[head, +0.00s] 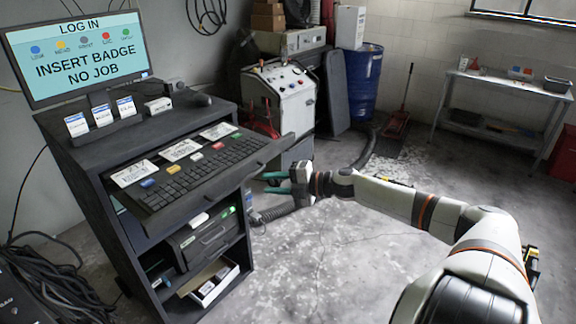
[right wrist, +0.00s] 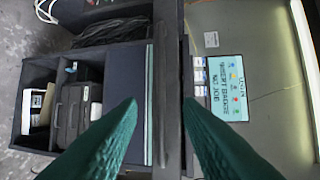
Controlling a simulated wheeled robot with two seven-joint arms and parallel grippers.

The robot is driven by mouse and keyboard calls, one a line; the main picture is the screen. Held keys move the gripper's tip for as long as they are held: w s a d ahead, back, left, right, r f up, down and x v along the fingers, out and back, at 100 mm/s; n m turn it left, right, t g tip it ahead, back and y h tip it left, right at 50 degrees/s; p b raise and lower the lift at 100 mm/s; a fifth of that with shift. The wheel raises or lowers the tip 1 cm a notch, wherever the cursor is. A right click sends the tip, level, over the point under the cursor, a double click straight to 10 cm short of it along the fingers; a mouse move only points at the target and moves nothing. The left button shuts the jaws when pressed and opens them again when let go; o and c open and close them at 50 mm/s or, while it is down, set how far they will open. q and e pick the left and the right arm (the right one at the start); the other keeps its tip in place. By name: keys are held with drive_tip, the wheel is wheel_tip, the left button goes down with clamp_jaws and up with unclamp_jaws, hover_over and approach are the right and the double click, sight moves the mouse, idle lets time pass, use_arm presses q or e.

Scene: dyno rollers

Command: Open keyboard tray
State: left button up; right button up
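The keyboard tray (head: 225,187) sticks out from the front of the dark cabinet (head: 85,155) in the head view. It carries a black keyboard (head: 200,170) with a few coloured keys and white cards behind it. My right gripper (head: 266,183) has teal fingers, spread apart and pointing left, just off the tray's front edge near its right end. In the right wrist view the gripper (right wrist: 160,100) is open and empty, with the tray's dark front edge (right wrist: 170,60) running between the fingertips in the picture. I cannot tell whether they touch it. My left gripper is not in view.
A monitor (head: 80,55) reading "INSERT BADGE NO JOB" stands on the cabinet. Open shelves below hold a dark printer-like box (head: 205,238) and a white box (head: 212,282). A white control console (head: 285,100) stands behind. The floor in front is clear.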

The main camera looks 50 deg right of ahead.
drive_tip(key=v, duration=0.4)
drive_tip(key=shift+r, duration=0.1)
idle(0.6)
